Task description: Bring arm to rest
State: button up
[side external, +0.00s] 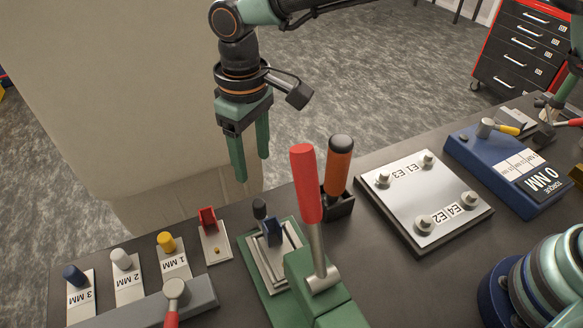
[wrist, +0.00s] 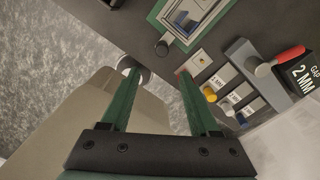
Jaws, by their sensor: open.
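My gripper (side external: 252,165) hangs fingers down in the side external view, above the far edge of the bench (side external: 150,240). Its two green fingers are apart with nothing between them. In the wrist view my gripper (wrist: 158,80) also shows open and empty, with the bench's objects beyond and to the right of the fingertips. The fingers touch nothing that I can see.
A red-handled lever (side external: 306,185) on a green base and an orange-handled tool (side external: 338,165) stand right of my gripper. Coloured knobs (side external: 167,242) on labelled plates line the left. A bolt plate (side external: 420,200) and blue torque unit (side external: 510,170) sit right.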

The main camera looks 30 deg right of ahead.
jog(key=d+r+m+t+y, duration=0.1)
jog(key=d+r+m, duration=0.1)
jog(key=d+r, duration=0.45)
jog(key=d+r+m+t, duration=0.1)
jog(key=d+r, duration=0.3)
jog(key=d, duration=0.6)
jog(key=s+d+m+t, duration=0.1)
jog(key=s+d+m, duration=0.1)
jog(key=s+d, duration=0.3)
jog(key=s+d+m+t+h, duration=0.1)
jog(key=s+d, duration=0.4)
jog(key=d, duration=0.7)
jog(key=shift+f+m+t, duration=0.25)
jog(key=shift+m+t, duration=0.15)
jog(key=shift+t, duration=0.4)
